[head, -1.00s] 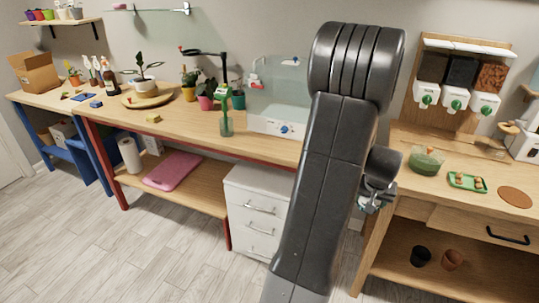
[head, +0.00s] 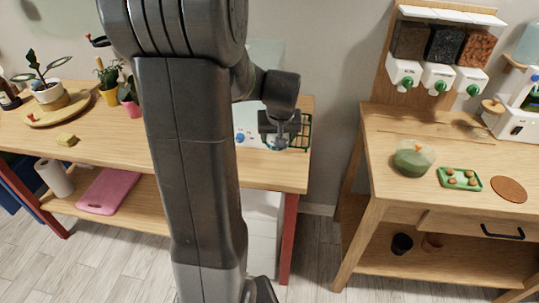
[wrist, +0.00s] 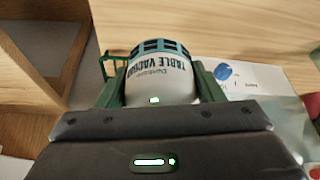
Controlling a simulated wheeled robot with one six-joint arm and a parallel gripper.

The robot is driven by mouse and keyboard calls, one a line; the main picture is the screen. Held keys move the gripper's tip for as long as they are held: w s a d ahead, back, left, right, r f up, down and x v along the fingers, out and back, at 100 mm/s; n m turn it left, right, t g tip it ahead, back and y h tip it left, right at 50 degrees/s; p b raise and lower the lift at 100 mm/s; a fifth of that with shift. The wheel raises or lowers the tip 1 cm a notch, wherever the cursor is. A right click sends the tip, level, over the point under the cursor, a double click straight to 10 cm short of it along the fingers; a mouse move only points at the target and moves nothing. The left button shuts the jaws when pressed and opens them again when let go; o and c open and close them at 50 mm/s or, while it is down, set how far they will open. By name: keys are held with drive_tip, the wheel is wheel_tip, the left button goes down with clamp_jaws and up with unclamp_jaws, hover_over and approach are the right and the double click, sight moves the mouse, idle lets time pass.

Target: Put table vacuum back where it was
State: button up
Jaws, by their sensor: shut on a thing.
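The table vacuum (wrist: 163,80) shows in the wrist view as a rounded white body with its name printed on it and a dark teal slotted end. My gripper (wrist: 158,92) is shut on it, one finger at each side. In the head view my gripper (head: 282,140) is at the right end of the red-legged bench (head: 262,172). There I cannot make out the vacuum clearly. A green wire-like frame (head: 302,132) shows just beside my gripper; it also seems to show in the wrist view (wrist: 107,66). Whether the vacuum rests on anything is unclear.
My arm hides much of the bench's middle. Potted plants, a yellow sponge (head: 67,140) and a wooden tray (head: 35,115) are farther left. A gap separates the bench from the right table (head: 400,150).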

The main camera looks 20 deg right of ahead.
sight(277, 166)
wheel_tip(277, 166, down, 10)
drive_tip(key=shift+s+r, duration=0.1)
drive_tip(key=shift+r, duration=0.1)
idle(0.3)
drive_tip(key=shift+f, duration=0.2)
drive_tip(key=o, duration=0.9)
drive_tip(key=shift+o, duration=0.2)
drive_tip(key=shift+r, duration=0.1)
drive_tip(key=shift+r, duration=0.3)
drive_tip(key=v, duration=1.1)
drive_tip(key=shift+s+r, duration=0.25)
